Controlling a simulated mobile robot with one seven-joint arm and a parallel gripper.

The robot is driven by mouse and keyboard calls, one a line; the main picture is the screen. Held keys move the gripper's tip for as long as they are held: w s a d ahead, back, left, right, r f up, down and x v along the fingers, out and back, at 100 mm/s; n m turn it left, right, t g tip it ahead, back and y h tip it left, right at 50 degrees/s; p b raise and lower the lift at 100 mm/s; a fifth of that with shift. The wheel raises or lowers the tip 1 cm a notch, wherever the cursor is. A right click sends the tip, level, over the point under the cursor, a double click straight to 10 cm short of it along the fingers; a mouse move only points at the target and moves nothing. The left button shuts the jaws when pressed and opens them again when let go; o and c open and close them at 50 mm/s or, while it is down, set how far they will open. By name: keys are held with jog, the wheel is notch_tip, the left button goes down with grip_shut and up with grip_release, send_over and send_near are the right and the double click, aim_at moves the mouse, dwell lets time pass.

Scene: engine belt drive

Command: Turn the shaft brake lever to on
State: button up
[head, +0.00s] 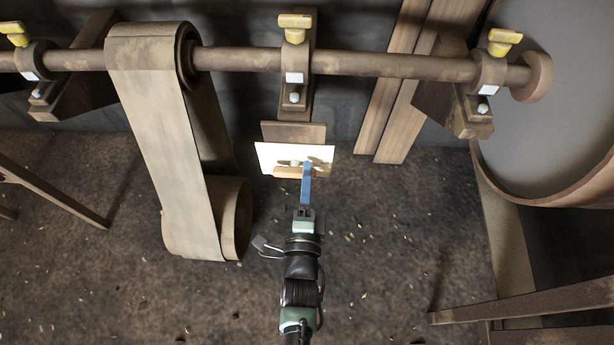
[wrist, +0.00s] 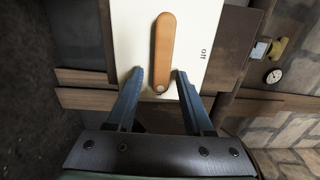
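The shaft brake lever is an orange-brown rounded bar (wrist: 163,48) on a white plate (wrist: 130,30) in the wrist view. The word "off" is printed on the plate to the right of the lever; no other marking is readable. The lever runs up and down in that view, with a small round metal piece at its near end. My gripper (wrist: 160,76) is open, with one blue finger on each side of the lever's near end, showing gaps on both sides. In the head view my gripper (head: 307,166) is at the plate (head: 268,153), overlapping the tan lever (head: 284,172).
Above the plate in the head view runs a long shaft (head: 390,65) in brackets with yellow-topped fittings (head: 295,28). A wide belt (head: 160,120) hangs on the left and a large wheel (head: 560,110) stands on the right. Wooden beams (head: 550,300) cross the lower right.

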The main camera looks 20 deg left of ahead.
jog(key=p+v, duration=0.4)
jog(key=v, duration=0.9)
jog(key=shift+w, duration=0.1)
dwell(0.5)
